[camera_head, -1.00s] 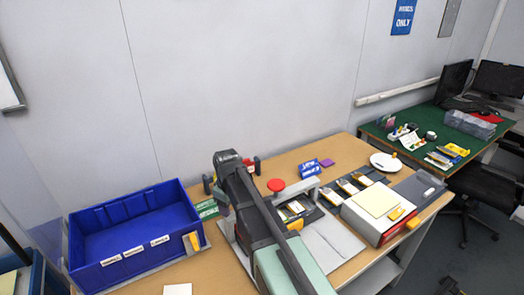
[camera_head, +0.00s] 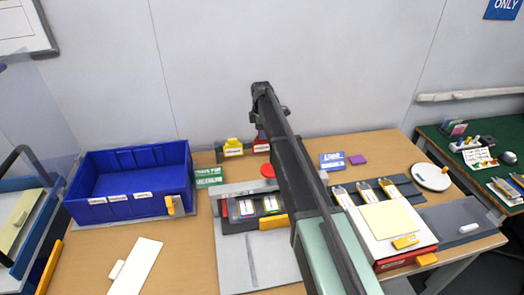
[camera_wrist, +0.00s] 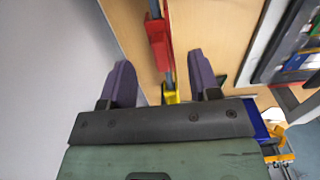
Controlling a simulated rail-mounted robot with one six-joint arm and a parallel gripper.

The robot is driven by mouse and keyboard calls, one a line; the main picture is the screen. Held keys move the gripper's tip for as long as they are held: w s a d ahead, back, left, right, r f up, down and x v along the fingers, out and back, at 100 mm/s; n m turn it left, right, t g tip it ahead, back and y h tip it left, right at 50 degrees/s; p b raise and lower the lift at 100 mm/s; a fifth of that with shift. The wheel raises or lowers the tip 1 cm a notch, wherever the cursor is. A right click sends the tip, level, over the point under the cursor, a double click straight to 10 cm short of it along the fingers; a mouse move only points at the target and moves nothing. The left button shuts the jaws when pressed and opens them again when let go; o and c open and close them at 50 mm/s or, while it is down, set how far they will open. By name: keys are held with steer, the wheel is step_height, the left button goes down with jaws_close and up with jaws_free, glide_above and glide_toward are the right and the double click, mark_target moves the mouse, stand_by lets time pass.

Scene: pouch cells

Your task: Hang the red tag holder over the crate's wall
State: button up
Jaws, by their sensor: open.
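The red tag holder (camera_head: 261,143) stands at the back of the table near the wall, partly hidden by my arm, beside a yellow holder (camera_head: 233,147). In the wrist view the red holder (camera_wrist: 157,42) lies ahead of and between the purple fingers of my gripper (camera_wrist: 161,72). The yellow holder (camera_wrist: 170,97) shows lower between them. My gripper is open and holds nothing. The blue crate (camera_head: 120,208) stands on the left of the table, empty inside, with white labels and a yellow-orange clip (camera_head: 170,205) on its front wall.
A press-like fixture with a red knob (camera_head: 267,171) stands right of the crate. A green sign (camera_head: 208,177) lies between them. A blue box (camera_head: 332,161), a dark tray (camera_head: 380,190) and a white plate (camera_head: 432,177) are to the right. The wall is close behind.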

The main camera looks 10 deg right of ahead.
mark_target(261, 142)
step_height(261, 142, down, 6)
steer(key=b, duration=0.5)
steer(key=shift+s, duration=0.1)
steer(key=shift+r, duration=0.25)
steer(key=c, duration=1)
steer(key=shift+r, duration=0.1)
step_height(261, 142, up, 20)
steer(key=p, duration=2)
